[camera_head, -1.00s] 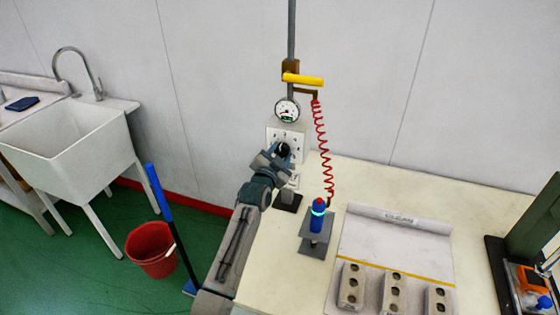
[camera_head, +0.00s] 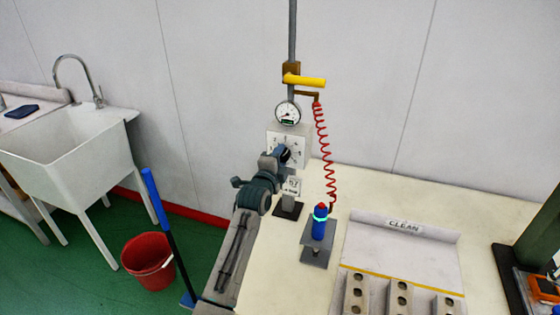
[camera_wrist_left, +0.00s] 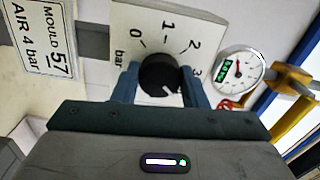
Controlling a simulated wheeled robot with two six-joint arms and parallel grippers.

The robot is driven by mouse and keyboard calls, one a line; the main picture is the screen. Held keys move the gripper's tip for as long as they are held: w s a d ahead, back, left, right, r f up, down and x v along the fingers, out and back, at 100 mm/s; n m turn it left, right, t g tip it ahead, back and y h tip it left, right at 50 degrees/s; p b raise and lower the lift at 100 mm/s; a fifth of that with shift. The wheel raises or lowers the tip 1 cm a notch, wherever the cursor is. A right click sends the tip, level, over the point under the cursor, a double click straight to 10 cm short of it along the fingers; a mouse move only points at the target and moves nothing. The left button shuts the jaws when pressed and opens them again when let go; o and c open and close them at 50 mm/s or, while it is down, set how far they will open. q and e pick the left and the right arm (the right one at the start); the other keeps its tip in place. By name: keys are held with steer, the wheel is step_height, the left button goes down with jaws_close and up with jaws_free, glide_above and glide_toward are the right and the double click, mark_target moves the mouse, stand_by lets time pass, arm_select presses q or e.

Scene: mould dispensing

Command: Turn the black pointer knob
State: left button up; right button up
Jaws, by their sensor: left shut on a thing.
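The black pointer knob (camera_head: 285,153) sits on the white dial panel below the round gauge. My left gripper (camera_head: 281,158) is at the panel, shut on the knob. In the left wrist view the two blue-grey fingers lie on either side of the black knob (camera_wrist_left: 158,72). A short white mark on the knob points to the lower right in that view. The dial panel (camera_wrist_left: 150,20) shows 0, 1, 2, 3 and "bar". The gauge (camera_head: 288,112) is above the panel, and it also shows in the wrist view (camera_wrist_left: 240,72). My right gripper is not in view.
A yellow handle (camera_head: 308,81) and a red coiled hose (camera_head: 325,150) hang right of the panel. A blue nozzle (camera_head: 319,225) stands on a grey stand. A plate marked CLEAN (camera_head: 402,240) and moulds lie farther right. A mop handle (camera_head: 155,205) leans left of my arm.

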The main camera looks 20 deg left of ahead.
arm_select(q)
steer(key=shift+f+m, duration=0.1)
steer(key=shift+m, duration=0.5)
steer(key=o, duration=1)
steer(key=shift+c, duration=0.2)
steer(key=s+b, duration=0.3)
steer(key=s, duration=0.8)
steer(key=shift+a, duration=0.15)
